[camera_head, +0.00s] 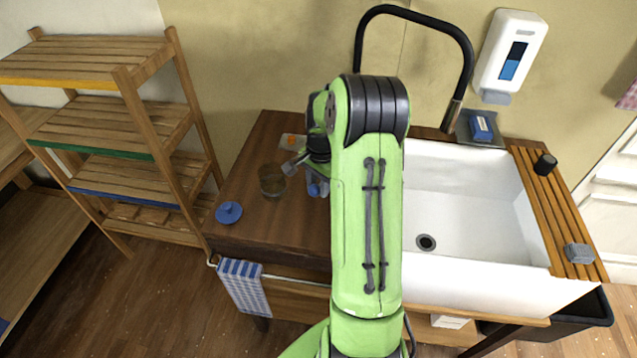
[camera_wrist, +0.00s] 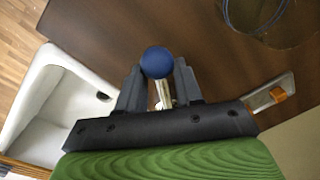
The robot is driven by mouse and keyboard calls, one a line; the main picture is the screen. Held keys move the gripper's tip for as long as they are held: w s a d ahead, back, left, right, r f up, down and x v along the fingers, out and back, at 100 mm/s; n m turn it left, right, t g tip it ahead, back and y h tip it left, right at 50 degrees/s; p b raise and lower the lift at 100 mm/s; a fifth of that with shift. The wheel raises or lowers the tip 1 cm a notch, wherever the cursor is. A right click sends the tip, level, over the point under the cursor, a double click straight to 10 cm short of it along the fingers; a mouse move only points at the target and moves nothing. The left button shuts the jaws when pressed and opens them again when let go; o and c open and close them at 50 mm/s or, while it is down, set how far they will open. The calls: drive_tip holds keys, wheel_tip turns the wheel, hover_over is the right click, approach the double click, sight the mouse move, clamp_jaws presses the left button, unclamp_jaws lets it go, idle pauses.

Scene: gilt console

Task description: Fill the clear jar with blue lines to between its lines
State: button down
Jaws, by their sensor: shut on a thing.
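The clear jar (camera_head: 271,181) stands upright on the dark wooden counter, left of my arm in the head view. It is cut off at the top right of the wrist view, where a blue line (camera_wrist: 268,29) shows on its wall. I cannot make out its fill level. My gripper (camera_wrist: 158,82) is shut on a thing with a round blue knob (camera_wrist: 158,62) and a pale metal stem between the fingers. In the head view, my gripper (camera_head: 315,181) is partly hidden by my arm, just right of the jar. What lies below the stem is hidden.
A blue lid with a knob (camera_head: 229,212) lies left of the jar. A plate with an orange part (camera_head: 292,141) lies behind the jar. The white sink (camera_head: 465,200) and black tap (camera_head: 460,60) are to the right. A wooden shelf rack (camera_head: 120,120) stands left.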

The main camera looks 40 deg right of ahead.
drive_tip(key=shift+s+d+n, duration=0.2)
drive_tip(key=shift+s+n, duration=0.65)
drive_tip(key=shift+n, duration=0.35)
drive_tip(key=c, duration=1.1)
unclamp_jaws()
drive_tip(key=shift+r, duration=0.15)
wheel_tip(320, 180, up, 16)
drive_tip(key=s+p, duration=0.1)
drive_tip(key=shift+d+f+p, duration=0.2)
drive_tip(key=shift+p, duration=0.15)
